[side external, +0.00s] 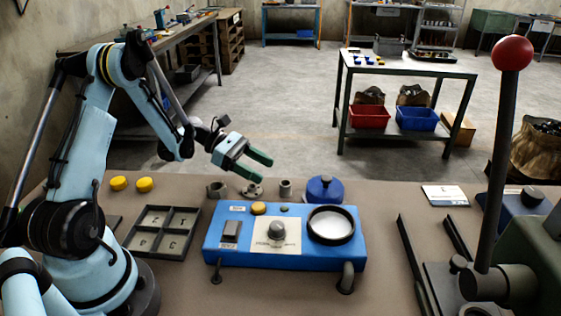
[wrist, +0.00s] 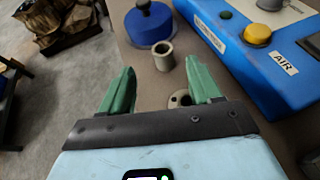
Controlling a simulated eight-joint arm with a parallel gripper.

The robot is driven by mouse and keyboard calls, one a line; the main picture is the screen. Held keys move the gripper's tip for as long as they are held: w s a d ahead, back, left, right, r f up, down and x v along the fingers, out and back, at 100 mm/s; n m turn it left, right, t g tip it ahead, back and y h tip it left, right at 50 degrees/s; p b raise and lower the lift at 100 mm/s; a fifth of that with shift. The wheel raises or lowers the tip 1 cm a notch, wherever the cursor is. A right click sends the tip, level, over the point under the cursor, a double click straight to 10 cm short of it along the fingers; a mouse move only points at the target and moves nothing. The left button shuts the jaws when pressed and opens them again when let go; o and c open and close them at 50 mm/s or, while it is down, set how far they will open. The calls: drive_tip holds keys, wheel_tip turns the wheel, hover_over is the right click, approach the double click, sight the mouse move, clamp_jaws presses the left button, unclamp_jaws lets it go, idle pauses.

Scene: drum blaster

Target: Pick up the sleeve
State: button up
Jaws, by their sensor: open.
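The sleeve looks to be the small grey hollow cylinder (side external: 286,187) standing upright on the bench behind the blue box. It also shows in the wrist view (wrist: 164,58), just past the fingertips and in line with the gap. My gripper (side external: 268,168) has two green fingers spread apart with nothing between them. It is above the bench, up and to the left of the sleeve in the side view. In the wrist view my gripper (wrist: 158,78) has its right finger close to the sleeve's outline; contact cannot be told.
A grey flanged part (side external: 252,190) and another grey ring-like part (side external: 216,189) stand left of the sleeve. A blue round knobbed piece (side external: 325,190) stands to its right. The blue box (side external: 215,240) is in front. Two yellow caps (side external: 144,184) lie left.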

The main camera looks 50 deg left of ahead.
sight(288, 183)
drive_tip(key=shift+x, duration=3)
drive_tip(key=shift+s+d+r, duration=0.1)
drive_tip(key=shift+s, duration=0.05)
drive_tip(key=shift+c, duration=0.3)
clamp_jaws()
drive_tip(key=shift+r, duration=0.15)
